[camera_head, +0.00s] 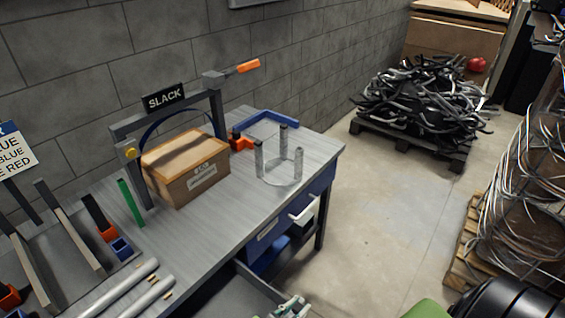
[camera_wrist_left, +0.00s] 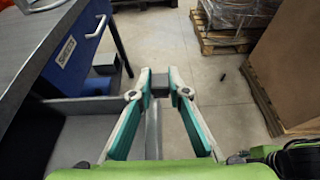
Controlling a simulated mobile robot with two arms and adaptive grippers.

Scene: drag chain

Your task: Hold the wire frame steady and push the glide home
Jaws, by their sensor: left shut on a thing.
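A wire frame (camera_head: 281,179) stands on the right end of the workbench, a ring with upright grey posts; some post tops look dark. I cannot pick out the glide with certainty. My left gripper (camera_head: 293,306) is at the bottom edge of the head view, beside the pulled-out grey drawer (camera_head: 262,286), well below and in front of the wire frame. My right gripper is not in view.
A blue angled bracket (camera_head: 268,119) lies behind the wire frame. White tubes (camera_head: 140,290) lie at the front left. Floor right of the bench (camera_head: 385,215) is clear; pallets stand beyond.

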